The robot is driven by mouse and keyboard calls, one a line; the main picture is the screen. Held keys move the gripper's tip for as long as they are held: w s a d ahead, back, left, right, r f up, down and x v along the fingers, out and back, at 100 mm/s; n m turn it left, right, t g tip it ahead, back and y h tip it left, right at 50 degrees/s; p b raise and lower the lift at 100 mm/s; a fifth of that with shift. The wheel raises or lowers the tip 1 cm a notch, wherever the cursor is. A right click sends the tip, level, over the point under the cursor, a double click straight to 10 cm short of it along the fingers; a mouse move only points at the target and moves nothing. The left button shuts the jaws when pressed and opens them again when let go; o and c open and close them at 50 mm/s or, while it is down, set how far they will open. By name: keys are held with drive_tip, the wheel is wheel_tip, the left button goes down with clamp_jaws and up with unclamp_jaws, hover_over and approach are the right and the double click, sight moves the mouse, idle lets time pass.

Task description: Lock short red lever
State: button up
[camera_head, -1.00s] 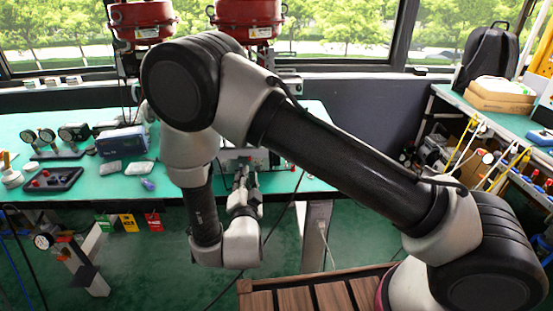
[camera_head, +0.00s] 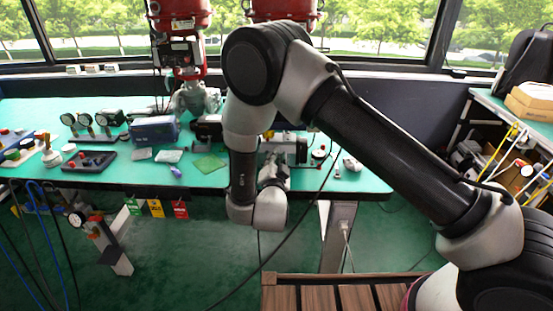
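I cannot make out a short red lever for certain. Small red parts show on a black tray (camera_head: 90,161) at the left of the green table (camera_head: 118,185), and a small red part shows on the valve fittings (camera_head: 18,152) at the far left. My gripper (camera_head: 271,168) is at the table's front edge, in front of a grey and black device (camera_head: 286,147). My own arm hides part of it, and its fingers are too small to tell open from shut. I see nothing held in it.
Green, yellow and red tags (camera_head: 156,208) hang at the table front. A blue box (camera_head: 154,129), gauges (camera_head: 85,124) and red actuators (camera_head: 180,14) stand behind. Black and blue cables hang at the left. A side bench (camera_head: 510,105) is at right. Green floor is open below.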

drive_tip(key=shift+c, duration=0.2)
clamp_jaws()
